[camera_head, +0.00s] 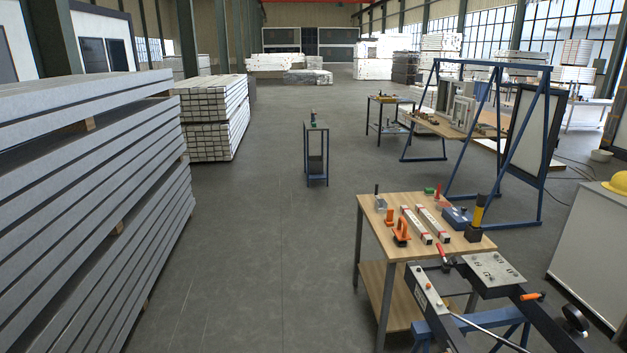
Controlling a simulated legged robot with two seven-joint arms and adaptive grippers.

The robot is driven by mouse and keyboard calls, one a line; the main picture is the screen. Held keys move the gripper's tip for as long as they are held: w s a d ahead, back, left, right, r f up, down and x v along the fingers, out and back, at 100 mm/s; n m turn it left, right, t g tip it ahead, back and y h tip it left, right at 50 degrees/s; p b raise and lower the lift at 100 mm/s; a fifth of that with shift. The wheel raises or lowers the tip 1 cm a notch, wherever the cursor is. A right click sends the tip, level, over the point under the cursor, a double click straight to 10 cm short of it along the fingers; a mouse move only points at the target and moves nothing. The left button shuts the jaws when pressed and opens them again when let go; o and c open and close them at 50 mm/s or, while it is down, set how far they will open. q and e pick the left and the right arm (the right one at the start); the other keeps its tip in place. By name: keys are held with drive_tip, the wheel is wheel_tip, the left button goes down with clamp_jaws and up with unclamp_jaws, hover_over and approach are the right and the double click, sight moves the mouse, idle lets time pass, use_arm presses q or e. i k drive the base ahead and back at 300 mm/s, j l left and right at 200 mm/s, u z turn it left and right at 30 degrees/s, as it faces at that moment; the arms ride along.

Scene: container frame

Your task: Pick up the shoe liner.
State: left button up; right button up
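I cannot pick out a shoe liner for certain in the head view. A wooden workbench (372,222) stands at the lower right with several tools and parts on it. These include an orange-handled tool (401,232), two pale bars with red marks (416,225), a yellow-and-black tool (478,214) and a blue block (456,216). A small narrow stand (316,150) in the middle of the floor has a small object (313,118) on top, too small to identify. Neither of my grippers is in view.
Long grey beams (90,200) are stacked along the left. A black-and-blue frame with a metal plate (492,269) stands in front of the workbench. A blue A-frame rack (547,130) and a white cabinet (592,250) are at right. The grey floor (250,240) between is clear.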

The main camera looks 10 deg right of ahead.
sight(389, 221)
drive_tip(key=i, duration=2.2)
